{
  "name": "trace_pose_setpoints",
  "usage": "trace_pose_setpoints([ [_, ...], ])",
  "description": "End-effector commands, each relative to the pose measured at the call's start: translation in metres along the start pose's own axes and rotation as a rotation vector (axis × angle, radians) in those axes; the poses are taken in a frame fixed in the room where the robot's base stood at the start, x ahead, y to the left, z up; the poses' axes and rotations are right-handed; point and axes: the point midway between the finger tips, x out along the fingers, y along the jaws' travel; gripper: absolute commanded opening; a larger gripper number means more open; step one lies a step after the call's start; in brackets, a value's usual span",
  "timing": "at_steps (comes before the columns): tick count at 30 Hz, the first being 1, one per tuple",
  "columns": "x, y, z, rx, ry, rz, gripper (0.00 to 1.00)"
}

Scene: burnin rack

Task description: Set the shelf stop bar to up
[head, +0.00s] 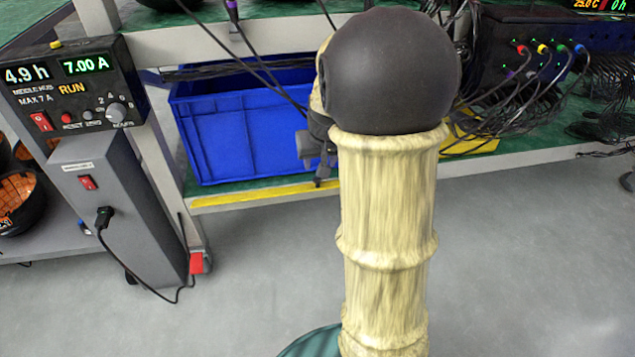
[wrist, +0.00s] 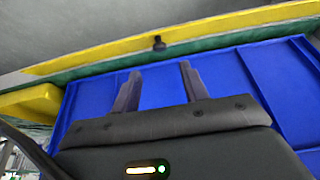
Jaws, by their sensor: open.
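The yellow shelf stop bar (head: 262,194) runs along the front edge of the lower shelf in the head view, looking low and flat there. In the wrist view the yellow bar (wrist: 230,27) crosses the top, with a small dark knob (wrist: 158,43) at its middle. My gripper (wrist: 159,72) is open and empty. Its two fingers point towards the knob and stop short of it in the picture, with the blue bin behind them. In the head view my gripper (head: 320,160) is mostly hidden behind my arm, close to the bar.
A blue bin (head: 240,135) stands on the lower shelf just behind the bar. A grey power unit (head: 120,215) with a plugged cable stands at left, under a control box (head: 70,85) reading RUN. Cables hang at right. A yellow object (head: 478,147) lies on the shelf at right.

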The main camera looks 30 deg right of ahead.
Motion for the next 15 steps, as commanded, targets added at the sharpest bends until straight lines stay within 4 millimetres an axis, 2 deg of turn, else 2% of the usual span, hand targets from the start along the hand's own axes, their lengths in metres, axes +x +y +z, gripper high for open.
trace_pose_setpoints([
  [1, 0.013, 0.0, 0.002, 0.0, -0.001, 0.0, 0.44],
  [3, 0.024, 0.0, 0.002, 0.0, -0.002, 0.0, 0.44],
  [15, 0.08, 0.001, 0.002, 0.001, -0.001, 0.0, 0.44],
])
